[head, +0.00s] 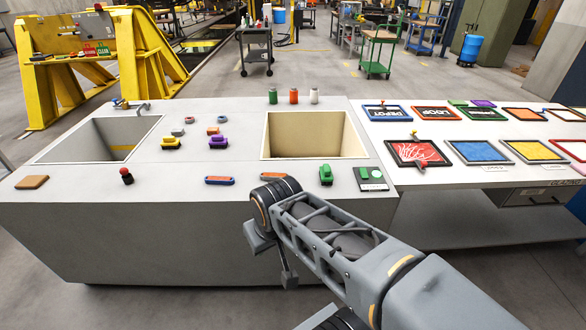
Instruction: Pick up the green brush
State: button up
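A green brush (326,175) rests on the grey counter (200,210), near its front edge and right of centre. It is small, with a blocky handle. A dark pad (372,180) with another small green item on it lies just to its right. My arm reaches in from the lower right, and its wrist is in front of the counter, left of and nearer than the brush. My gripper (274,263) hangs below the wrist, apart from the brush. Its fingers are partly hidden by the arm, and I cannot tell their opening.
Two square basins, one left (100,138) and one right (315,135), are set into the counter. A yellow brush (170,143), a purple brush (218,142), two flat orange-and-blue items and a red-topped knob (127,176) lie around them. Framed panels (418,153) cover the right-hand table.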

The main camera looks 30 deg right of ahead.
aim_at(325, 171)
jog(key=z, duration=0.35)
jog(key=i, duration=0.95)
jog(key=z, duration=0.9)
